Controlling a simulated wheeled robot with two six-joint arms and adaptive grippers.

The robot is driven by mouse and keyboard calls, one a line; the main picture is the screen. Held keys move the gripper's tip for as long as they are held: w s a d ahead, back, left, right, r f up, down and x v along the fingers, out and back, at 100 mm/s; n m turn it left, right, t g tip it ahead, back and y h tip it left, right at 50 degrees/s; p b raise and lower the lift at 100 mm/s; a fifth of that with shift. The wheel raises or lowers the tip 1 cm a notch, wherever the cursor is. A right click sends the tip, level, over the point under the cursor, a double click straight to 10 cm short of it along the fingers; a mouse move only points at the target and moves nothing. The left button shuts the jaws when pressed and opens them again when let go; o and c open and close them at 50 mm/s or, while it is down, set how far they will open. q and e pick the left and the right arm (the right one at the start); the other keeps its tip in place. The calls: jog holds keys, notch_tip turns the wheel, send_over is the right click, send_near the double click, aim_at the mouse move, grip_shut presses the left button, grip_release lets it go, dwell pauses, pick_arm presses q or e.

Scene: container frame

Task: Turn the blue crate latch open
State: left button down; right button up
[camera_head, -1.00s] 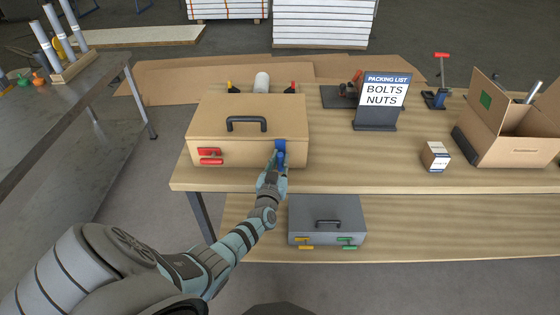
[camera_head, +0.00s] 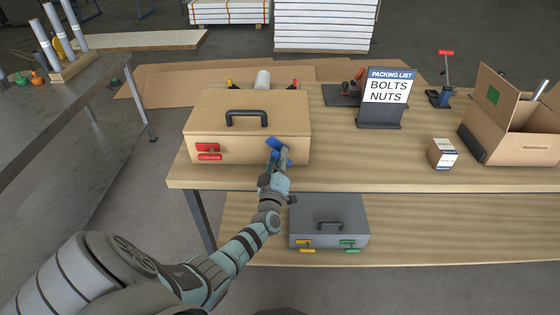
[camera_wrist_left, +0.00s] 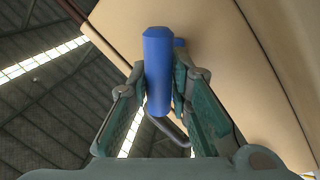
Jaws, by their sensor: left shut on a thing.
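The tan crate (camera_head: 220,125) stands on the table with its lid down and a black handle on top. Its blue latch (camera_head: 273,143) is at the right of the front face, with its upper end tilted to the left. My left gripper (camera_head: 278,158) is at the front face and shut on the blue latch, hiding part of it. In the left wrist view the blue latch (camera_wrist_left: 158,65) is a bar between the two fingers (camera_wrist_left: 160,100), beside the tan crate wall (camera_wrist_left: 235,60). The red latch (camera_head: 208,151) on the crate's left front lies horizontal. My right gripper is not in view.
A grey case (camera_head: 328,215) with yellow and green latches sits on the lower shelf below. A packing list sign (camera_head: 385,100), a small box (camera_head: 442,153) and an open carton (camera_head: 510,140) stand to the right. The tabletop (camera_head: 360,165) just right of the crate is clear.

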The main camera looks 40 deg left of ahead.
pick_arm(q)
jog(key=n, duration=0.1)
jog(key=n+b, duration=0.1)
jog(key=n, duration=0.1)
jog(key=n+y+b, duration=0.1)
jog(key=n, duration=0.1)
jog(key=shift+f, duration=0.25)
jog(key=shift+n+g+y+b, duration=0.4)
jog(key=shift+n+y+b, duration=0.35)
jog(key=shift+n, duration=1.75)
jog(key=c, duration=1.5)
grip_release()
jog(key=shift+r, duration=0.1)
jog(key=v, duration=1.2)
